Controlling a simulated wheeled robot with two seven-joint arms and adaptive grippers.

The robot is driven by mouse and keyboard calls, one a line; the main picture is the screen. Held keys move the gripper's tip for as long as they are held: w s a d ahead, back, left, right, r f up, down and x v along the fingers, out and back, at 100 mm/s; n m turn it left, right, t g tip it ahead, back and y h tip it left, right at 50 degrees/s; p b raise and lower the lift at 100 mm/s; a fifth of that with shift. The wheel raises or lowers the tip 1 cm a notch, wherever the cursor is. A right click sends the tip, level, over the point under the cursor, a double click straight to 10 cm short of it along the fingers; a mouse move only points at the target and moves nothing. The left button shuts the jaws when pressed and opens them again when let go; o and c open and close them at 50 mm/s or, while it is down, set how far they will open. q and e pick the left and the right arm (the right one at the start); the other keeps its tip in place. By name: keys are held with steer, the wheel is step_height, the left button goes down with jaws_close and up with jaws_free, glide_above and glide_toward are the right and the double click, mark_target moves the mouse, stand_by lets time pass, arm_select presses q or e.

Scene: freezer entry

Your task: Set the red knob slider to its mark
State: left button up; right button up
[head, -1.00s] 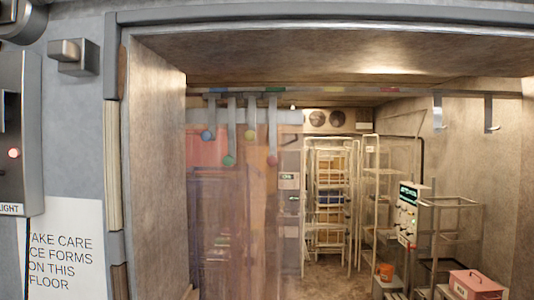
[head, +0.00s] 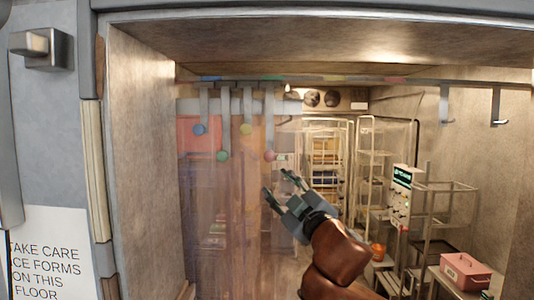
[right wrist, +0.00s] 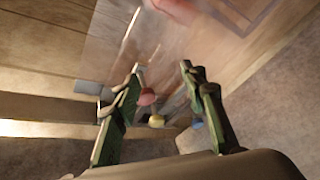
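The red knob slider (head: 270,155) is a round red knob at the lower end of a grey bar. It hangs from the overhead rail (head: 300,81), the rightmost of a row of sliders with coloured knobs. A red mark (head: 395,79) is on the rail farther right, well apart from the red slider. My right gripper (head: 278,183) is open and empty, its fingertips just below the red knob in the head view. In the right wrist view the red knob (right wrist: 147,97) appears between the open fingers (right wrist: 162,70), nearer the left one. I cannot tell whether they touch. My left gripper is out of view.
Blue (head: 200,129), green (head: 223,155) and yellow (head: 246,128) knobs hang close to the left. A translucent curtain (head: 215,220) hangs behind and below them. Racks (head: 372,165) and a pink box (head: 466,272) stand farther inside.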

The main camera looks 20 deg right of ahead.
mark_target(271, 157)
step_height(271, 157, up, 5)
steer(key=s, duration=0.3)
steer(key=shift+t, duration=0.4)
steer(key=p+x, duration=0.3)
steer(key=x, duration=0.3)
steer(key=shift+w+a+r, duration=0.1)
steer(key=shift+w+a, duration=0.1)
steer(key=shift+w, duration=0.1)
steer(key=shift+w+p, duration=0.35)
steer(key=shift+w, duration=0.3)
steer(key=shift+c, duration=0.4)
jaws_close()
